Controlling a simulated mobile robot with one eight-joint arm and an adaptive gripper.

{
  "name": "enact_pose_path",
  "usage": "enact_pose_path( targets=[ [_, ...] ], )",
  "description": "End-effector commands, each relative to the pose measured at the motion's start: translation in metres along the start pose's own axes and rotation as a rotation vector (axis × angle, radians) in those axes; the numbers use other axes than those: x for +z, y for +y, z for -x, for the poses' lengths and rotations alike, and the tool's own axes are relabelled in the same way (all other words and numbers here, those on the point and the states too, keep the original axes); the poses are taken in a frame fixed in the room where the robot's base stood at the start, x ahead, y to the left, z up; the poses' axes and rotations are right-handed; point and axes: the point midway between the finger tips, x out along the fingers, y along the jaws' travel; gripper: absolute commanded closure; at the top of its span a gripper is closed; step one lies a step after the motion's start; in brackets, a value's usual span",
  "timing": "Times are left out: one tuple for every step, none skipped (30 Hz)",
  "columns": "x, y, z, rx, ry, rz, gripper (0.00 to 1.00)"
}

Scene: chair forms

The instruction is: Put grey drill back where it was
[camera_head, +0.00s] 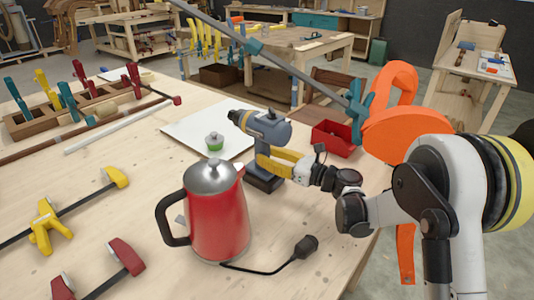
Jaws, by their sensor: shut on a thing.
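The grey drill (270,129) stands upright on the wooden table, its chuck pointing left and its dark battery base low near the tabletop. I cannot tell if the base touches the table. My gripper (277,162) reaches in from the right and is shut on the drill's handle, with its yellow parts around the grip. The fingers hide much of the handle.
A red kettle (219,215) stands close in front of the drill, its cord and plug (305,245) trailing right. A red bin (333,138) is behind right. Clamps (48,226) lie left.

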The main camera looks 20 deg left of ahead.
Motion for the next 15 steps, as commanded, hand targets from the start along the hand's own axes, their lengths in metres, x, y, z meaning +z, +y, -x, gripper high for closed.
enact_pose_path(
  targets=[
    [0.0017,0.0,0.0001,0.0,-0.002,-0.002,1.0],
    [0.0022,0.0,0.0001,0.0,-0.002,-0.002,1.0],
    [0.0024,0.0,0.0001,0.0,-0.002,-0.002,1.0],
    [0.0025,0.0,0.0001,0.0,-0.002,-0.002,1.0],
    [0.0025,0.0001,0.0001,0.0,-0.002,-0.002,1.0],
    [0.002,0.0001,0.0002,0.0,-0.002,-0.002,1.0],
    [0.0013,0.0001,0.0002,0.0,-0.002,-0.002,1.0],
    [0.0004,0.0,0.0002,0.0,-0.002,-0.002,1.0],
    [-0.001,0.0,0.0002,0.0,-0.002,-0.002,1.0],
    [-0.0018,0.0001,0.0002,0.0,-0.002,-0.002,1.0],
    [-0.0027,0.0001,0.0002,0.0,-0.002,-0.002,1.0],
    [-0.0038,0.0001,0.0002,0.0,-0.001,-0.002,1.0],
    [-0.0047,0.0001,0.0003,0.0,-0.001,-0.001,1.0],
    [-0.0056,0.0002,0.0003,0.0,-0.001,-0.001,1.0],
    [-0.0069,0.0003,0.0003,0.0,0.0,-0.001,1.0]
  ],
)
